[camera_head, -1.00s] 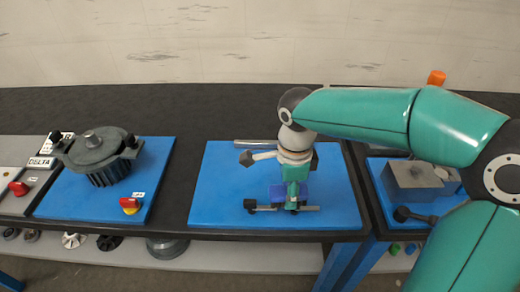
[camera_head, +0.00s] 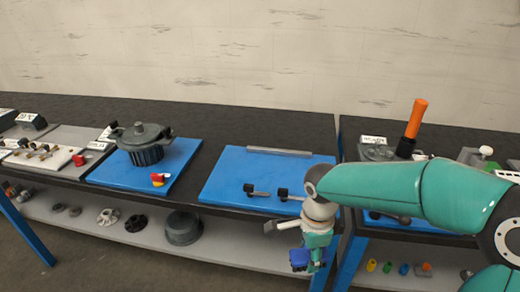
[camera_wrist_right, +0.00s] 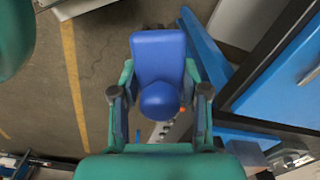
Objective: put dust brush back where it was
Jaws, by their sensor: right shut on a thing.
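My right gripper (camera_head: 309,252) is shut on a blue thing (camera_head: 299,258) and holds it below the table top, in front of the table's front edge. In the right wrist view, this blue thing (camera_wrist_right: 157,50) has a flat block and a rounded knob and sits between the two fingers. I take it to be the dust brush; no bristles can be made out. The blue mat (camera_head: 225,180) in the middle lies behind and above the gripper. My left gripper is not in view.
The mat holds a grey bar (camera_head: 280,151) and small dark-headed parts (camera_head: 257,192). A dark pot-like housing (camera_head: 143,140) stands on the left mat. An orange-handled tool (camera_head: 416,118) stands at right. A lower shelf (camera_head: 225,244) and blue table leg (camera_head: 349,262) are close to the gripper.

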